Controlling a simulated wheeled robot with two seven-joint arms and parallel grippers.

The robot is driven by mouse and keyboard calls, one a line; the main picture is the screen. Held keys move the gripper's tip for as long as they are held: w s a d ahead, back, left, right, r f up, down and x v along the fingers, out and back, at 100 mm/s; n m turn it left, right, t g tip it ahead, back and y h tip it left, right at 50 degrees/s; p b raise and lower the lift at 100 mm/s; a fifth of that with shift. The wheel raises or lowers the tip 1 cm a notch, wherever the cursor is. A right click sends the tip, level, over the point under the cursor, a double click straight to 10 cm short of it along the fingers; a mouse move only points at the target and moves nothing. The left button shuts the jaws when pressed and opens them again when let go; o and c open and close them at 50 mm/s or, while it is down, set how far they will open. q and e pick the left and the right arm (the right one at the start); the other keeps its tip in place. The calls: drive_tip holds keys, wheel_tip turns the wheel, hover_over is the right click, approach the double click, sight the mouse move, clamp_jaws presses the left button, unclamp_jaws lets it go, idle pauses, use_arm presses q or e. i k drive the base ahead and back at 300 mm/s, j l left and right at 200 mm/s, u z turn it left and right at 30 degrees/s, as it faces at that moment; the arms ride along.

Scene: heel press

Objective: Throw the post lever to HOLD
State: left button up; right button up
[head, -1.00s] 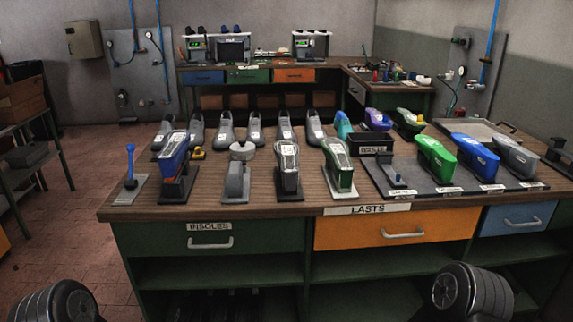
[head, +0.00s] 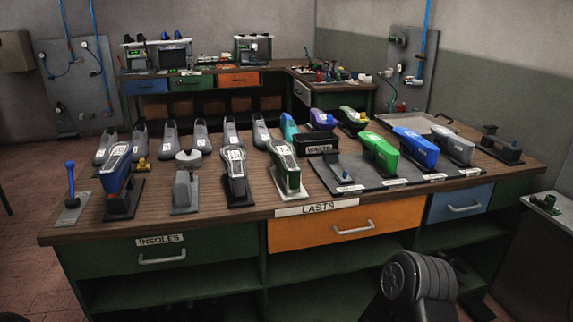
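A lever with a blue ball knob (head: 70,183) stands close to upright on a small grey plate (head: 78,213) at the left front corner of the wooden bench. It is the only lever I can make out on the bench top. No HOLD mark can be read at this size. Neither of my grippers shows. A dark rounded part of my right arm is at the bottom right, in front of the bench and away from the lever.
The bench (head: 150,215) carries several grey lasts, a black bin (head: 318,163) and a dark board (head: 345,188) with green, blue and grey lasts. Drawers and open shelves face me. A grey side unit (head: 548,225) stands at right. Floor is clear at left.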

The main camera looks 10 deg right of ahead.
sight(69, 165)
drive_tip(key=i+j, duration=0.2)
drive_tip(key=j, duration=0.2)
drive_tip(key=i+j+z, duration=0.1)
drive_tip(key=j, duration=0.3)
drive_tip(key=i+j+z, duration=0.1)
drive_tip(key=j, duration=0.35)
drive_tip(key=i+j, duration=0.25)
drive_tip(key=j, duration=0.15)
drive_tip(key=i+j+z, duration=0.1)
drive_tip(key=j, duration=0.35)
drive_tip(key=i+j, duration=0.2)
drive_tip(key=j, duration=0.25)
drive_tip(key=i+j+z, duration=0.1)
drive_tip(key=j, duration=0.3)
drive_tip(key=i+j+z, duration=0.1)
drive_tip(key=j, duration=0.35)
